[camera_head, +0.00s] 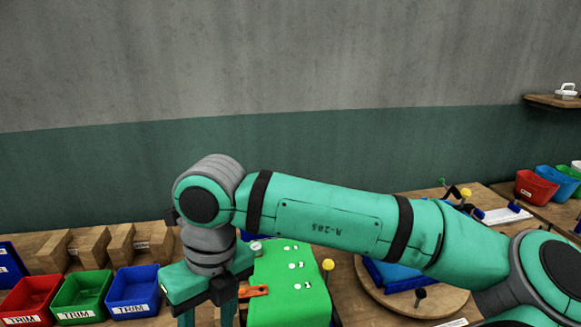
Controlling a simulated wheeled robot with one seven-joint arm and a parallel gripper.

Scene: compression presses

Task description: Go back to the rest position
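My gripper (207,315) hangs pointing down at the lower left of the head view, at the end of my teal arm. Two teal fingers show apart from each other, but their tips run off the bottom edge, so I cannot tell whether anything is between them. The gripper is just left of a green press (290,290) with white marks, a yellow knob and an orange bar (253,291). The bar's end lies close to the gripper in the picture; I cannot tell whether they touch.
Red (30,300), green (82,296) and blue (133,291) bins labelled TRIM stand left of my gripper, before wooden holders (90,247). A blue fixture (395,275) on a round wooden board (445,300) is partly behind my arm. More bins (537,188) stand at right. Space above my arm is clear.

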